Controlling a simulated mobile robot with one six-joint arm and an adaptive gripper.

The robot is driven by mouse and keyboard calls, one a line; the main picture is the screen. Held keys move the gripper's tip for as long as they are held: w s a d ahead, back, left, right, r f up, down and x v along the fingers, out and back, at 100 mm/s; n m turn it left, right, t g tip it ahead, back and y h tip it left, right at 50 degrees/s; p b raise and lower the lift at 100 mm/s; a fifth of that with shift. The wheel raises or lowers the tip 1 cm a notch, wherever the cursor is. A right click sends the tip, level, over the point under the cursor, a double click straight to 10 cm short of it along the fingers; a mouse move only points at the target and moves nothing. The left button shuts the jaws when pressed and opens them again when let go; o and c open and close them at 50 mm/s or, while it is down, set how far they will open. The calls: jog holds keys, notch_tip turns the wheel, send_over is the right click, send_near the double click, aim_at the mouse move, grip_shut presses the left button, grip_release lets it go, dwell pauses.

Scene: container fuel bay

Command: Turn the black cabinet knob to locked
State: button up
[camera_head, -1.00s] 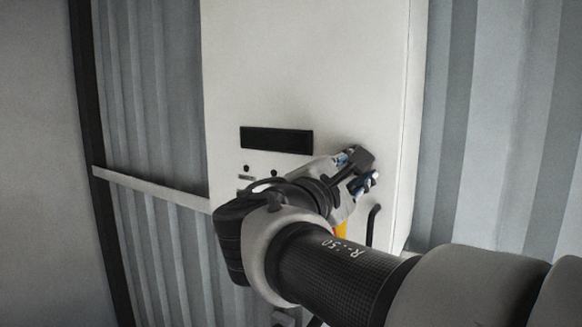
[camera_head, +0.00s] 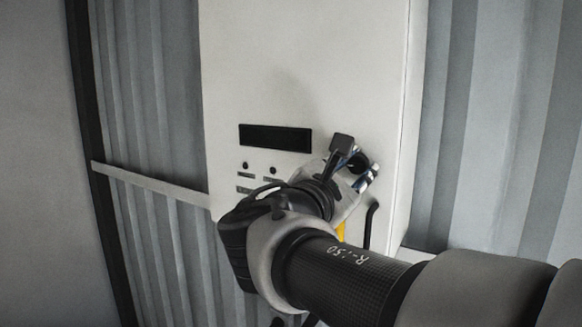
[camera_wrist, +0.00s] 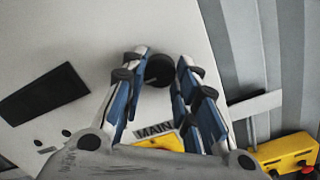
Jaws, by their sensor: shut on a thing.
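The black cabinet knob (camera_wrist: 159,69) is a round dark knob on the pale cabinet front. In the wrist view it sits between the tips of my gripper (camera_wrist: 162,68), whose blue and white fingers are shut on it from both sides. In the head view my gripper (camera_head: 356,162) is up against the right side of the white cabinet (camera_head: 330,55), and a dark part of the knob (camera_head: 360,163) shows between the fingers. The fingers hide much of the knob. I cannot read any lock marking or pointer on it.
A dark display (camera_head: 275,138) and small black buttons (camera_head: 245,165) lie left of my gripper. A black handle (camera_head: 371,226) is below it. A yellow part (camera_wrist: 162,141) is near a MAIN label. A yellow box with a red button (camera_wrist: 285,154) is at lower right.

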jog(key=shift+f, duration=0.1)
jog(key=o, duration=1.1)
jog(key=v, duration=1.2)
